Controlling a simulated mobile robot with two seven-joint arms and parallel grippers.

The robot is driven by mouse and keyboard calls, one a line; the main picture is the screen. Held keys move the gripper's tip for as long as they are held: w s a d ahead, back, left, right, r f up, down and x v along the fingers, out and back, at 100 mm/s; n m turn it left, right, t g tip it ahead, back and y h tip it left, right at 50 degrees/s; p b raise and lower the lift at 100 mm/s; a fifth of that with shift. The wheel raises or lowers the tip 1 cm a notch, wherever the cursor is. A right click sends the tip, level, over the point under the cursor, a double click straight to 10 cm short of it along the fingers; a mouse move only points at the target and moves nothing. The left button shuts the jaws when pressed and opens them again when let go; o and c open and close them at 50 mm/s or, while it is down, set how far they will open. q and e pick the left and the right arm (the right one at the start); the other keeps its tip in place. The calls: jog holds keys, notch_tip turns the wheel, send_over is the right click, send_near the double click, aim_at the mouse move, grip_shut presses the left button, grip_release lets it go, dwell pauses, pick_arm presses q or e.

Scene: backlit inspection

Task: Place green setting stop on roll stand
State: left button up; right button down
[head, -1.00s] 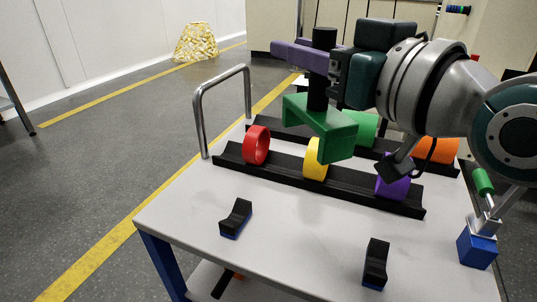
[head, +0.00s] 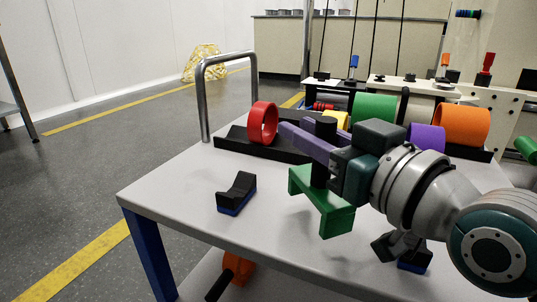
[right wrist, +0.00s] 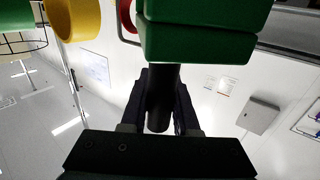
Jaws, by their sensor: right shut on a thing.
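The green setting stop (head: 336,217) is a green angled block with a black post on top. My right gripper (head: 318,146), with purple fingers, is shut on that post. The stop hangs low over the light tabletop, between two small black cradles with blue bases, the left one (head: 236,194) and the right one (head: 415,262), partly hidden by my arm. I cannot tell whether it touches the table. In the right wrist view the stop (right wrist: 200,38) is above the post. My left gripper is not in view.
Behind the stop, black racks (head: 235,143) hold a red ring (head: 262,123), a green roll (head: 375,107), a purple roll (head: 427,137) and an orange roll (head: 462,125). A metal handle (head: 205,100) rises at the table's left edge. The front left tabletop is clear.

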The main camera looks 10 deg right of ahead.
notch_tip(320, 180, down, 2)
jog(key=shift+f+b, duration=0.1)
jog(key=shift+b, duration=0.25)
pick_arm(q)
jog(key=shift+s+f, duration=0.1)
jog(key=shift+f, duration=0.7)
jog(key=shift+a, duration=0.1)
pick_arm(e)
jog(key=c, duration=0.7)
grip_release()
jog(key=shift+o, duration=0.2)
jog(key=shift+s+d+p, duration=0.1)
jog(key=shift+s+p, duration=0.1)
jog(key=shift+p, duration=0.2)
pick_arm(q)
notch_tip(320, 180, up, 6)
jog(key=p, duration=0.5)
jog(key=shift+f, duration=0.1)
pick_arm(e)
jog(key=v, duration=1.1)
jog(key=shift+s, duration=0.25)
